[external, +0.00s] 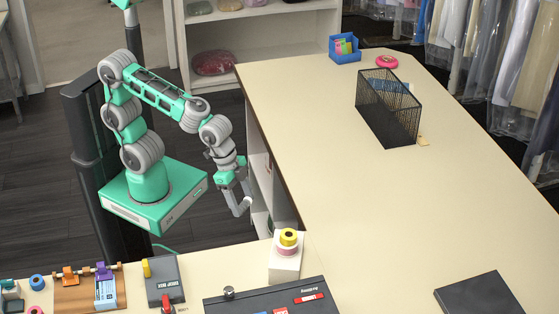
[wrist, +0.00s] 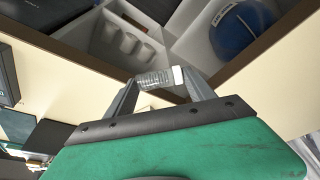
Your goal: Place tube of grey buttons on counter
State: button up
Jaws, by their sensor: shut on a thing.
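My gripper (external: 241,205) hangs in the gap left of the counter (external: 360,190), below and beside its dark edge. In the wrist view, my gripper (wrist: 160,92) is shut on a small clear ridged tube of buttons (wrist: 156,79) with a white cap at its right end. The tube lies crosswise between the fingertips, in front of open shelf compartments under the counter. I cannot make out the tube in the external view, nor the colour of each button.
A white shelf (wrist: 188,38) holds a blue round item (wrist: 236,28). On the counter stand a black mesh basket (external: 388,108), a blue box (external: 345,48) and a white block with yellow and pink rolls (external: 287,258). The counter's middle is clear.

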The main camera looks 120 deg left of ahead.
jog(key=shift+d+m, duration=0.3)
jog(key=shift+d, duration=0.65)
jog(key=s+a+f+n+y, duration=0.1)
jog(key=s+a+f+n, duration=0.1)
jog(key=a, duration=0.6)
jog(key=s+a+f+n, duration=0.1)
jog(key=a+n, duration=0.2)
jog(key=a, duration=0.4)
jog(key=a+r+n, duration=0.1)
jog(key=a, duration=0.6)
jog(key=a+r+n, duration=0.1)
jog(key=a+r, duration=0.1)
jog(key=a, duration=0.4)
jog(key=s+a+r+y, duration=0.1)
jog(key=a, duration=0.6)
jog(key=shift+s+a+r+n+g, duration=0.1)
jog(key=shift+a+r+n+g, duration=0.2)
jog(key=shift+a+n+g, duration=0.1)
jog(key=w+d+r+m+h, duration=0.1)
jog(key=w+r+m, duration=0.2)
jog(key=r, duration=0.3)
jog(key=shift+r+m+t, duration=0.3)
jog(key=shift+r+m, duration=0.05)
jog(key=shift+m, duration=0.55)
jog(key=shift+d, duration=0.1)
